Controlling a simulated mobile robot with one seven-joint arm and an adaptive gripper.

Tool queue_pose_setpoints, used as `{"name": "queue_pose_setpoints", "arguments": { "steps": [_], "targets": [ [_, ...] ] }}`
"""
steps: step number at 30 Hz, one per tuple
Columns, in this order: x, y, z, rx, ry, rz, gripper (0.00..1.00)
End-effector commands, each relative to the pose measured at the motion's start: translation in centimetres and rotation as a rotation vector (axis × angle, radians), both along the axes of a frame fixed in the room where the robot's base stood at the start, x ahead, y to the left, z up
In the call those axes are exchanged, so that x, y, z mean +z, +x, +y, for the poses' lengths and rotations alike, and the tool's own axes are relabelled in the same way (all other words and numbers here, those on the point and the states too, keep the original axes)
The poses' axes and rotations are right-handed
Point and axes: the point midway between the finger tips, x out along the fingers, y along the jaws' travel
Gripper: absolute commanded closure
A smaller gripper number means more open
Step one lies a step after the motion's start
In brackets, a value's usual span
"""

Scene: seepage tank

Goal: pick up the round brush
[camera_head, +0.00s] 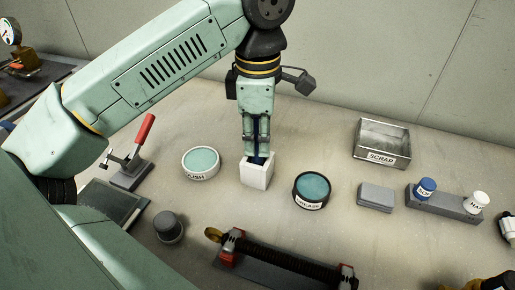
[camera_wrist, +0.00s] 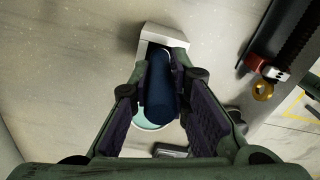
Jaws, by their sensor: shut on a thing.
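My gripper (camera_head: 257,137) points down over a white square holder (camera_head: 257,174) in the middle of the table. It is shut on a dark blue handle, which I take to be the round brush (camera_head: 262,128). The brush stands about upright, its lower part at the mouth of the holder. Its brush end is hidden, and how deep it sits I cannot tell. In the wrist view the thick blue handle (camera_wrist: 161,88) lies between the two fingers (camera_wrist: 160,75), with the white holder (camera_wrist: 150,31) beyond it.
A white dish labelled ...SH (camera_head: 201,163) stands close left of the holder, and a black GREASE dish (camera_head: 311,190) close right. A SCRAP tray (camera_head: 382,143), a grey block (camera_head: 375,197) and a rack with two bottles (camera_head: 440,203) stand farther right. A red-ended fixture (camera_head: 285,262) lies in front.

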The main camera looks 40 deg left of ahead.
Motion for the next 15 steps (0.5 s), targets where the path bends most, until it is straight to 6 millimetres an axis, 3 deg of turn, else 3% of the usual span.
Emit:
{"name": "queue_pose_setpoints", "arguments": {
  "steps": [8,15],
  "targets": [
    [1.0,0.0,0.0,0.0,0.0,-0.001,1.0],
    [5.2,0.0,0.0,0.0,0.0,-0.001,1.0]
  ]
}}
